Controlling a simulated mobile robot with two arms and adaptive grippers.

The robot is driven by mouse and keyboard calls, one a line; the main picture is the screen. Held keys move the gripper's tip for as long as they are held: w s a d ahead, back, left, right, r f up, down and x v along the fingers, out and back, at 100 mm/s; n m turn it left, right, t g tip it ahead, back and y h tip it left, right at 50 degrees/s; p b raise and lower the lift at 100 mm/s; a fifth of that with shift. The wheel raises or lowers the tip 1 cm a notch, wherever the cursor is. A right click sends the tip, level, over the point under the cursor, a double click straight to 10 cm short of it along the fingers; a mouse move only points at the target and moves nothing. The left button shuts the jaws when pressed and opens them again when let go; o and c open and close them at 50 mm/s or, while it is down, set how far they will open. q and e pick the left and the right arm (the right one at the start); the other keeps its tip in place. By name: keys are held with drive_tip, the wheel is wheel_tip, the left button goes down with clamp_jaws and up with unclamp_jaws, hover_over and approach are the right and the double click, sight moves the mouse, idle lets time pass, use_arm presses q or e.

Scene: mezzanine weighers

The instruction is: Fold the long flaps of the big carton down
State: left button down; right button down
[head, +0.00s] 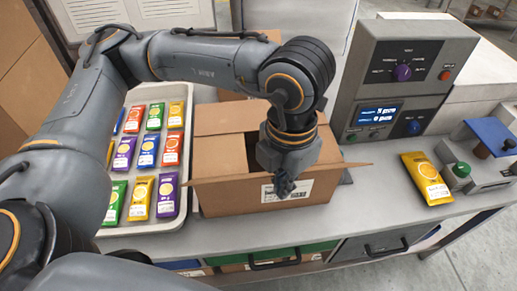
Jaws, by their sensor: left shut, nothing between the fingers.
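The big carton (228,197) is a brown box with a white label on its front face, standing on the grey bench. A long flap (226,118) stands up at its back. A lighter cardboard panel lies over the left part of the top, with a dark gap beside it. My left gripper (284,187) points down at the carton's front, over the label, shut and empty. I cannot tell whether it touches the carton. My left arm and wrist hide much of the carton's top right. My right gripper is out of view.
A pale tray (165,226) of colourful packets stands left of the carton. A weigher with a lit display (378,113) stands at the back right. Bench is clear between carton and yellow packet.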

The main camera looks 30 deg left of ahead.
use_arm(q)
drive_tip(key=shift+w+a+r+b, duration=0.2)
drive_tip(key=shift+w+a, duration=0.35)
drive_tip(key=shift+w, duration=0.25)
drive_tip(key=shift+w+a+r+b, duration=0.25)
drive_tip(key=shift+w+a, duration=0.3)
drive_tip(key=shift+w, duration=0.25)
drive_tip(key=shift+w+a+r+b, duration=0.2)
drive_tip(key=shift+w+a, duration=0.35)
drive_tip(key=shift+w, duration=0.25)
drive_tip(key=shift+w+a, duration=0.3)
drive_tip(key=shift+w, duration=0.2)
drive_tip(key=shift+w+a+r+b, duration=0.2)
drive_tip(key=shift+w+a+b, duration=0.1)
drive_tip(key=shift+w+a, duration=0.5)
drive_tip(key=shift+w+a+r+b, duration=0.2)
drive_tip(key=shift+w+a, duration=0.25)
drive_tip(key=shift+w, duration=0.55)
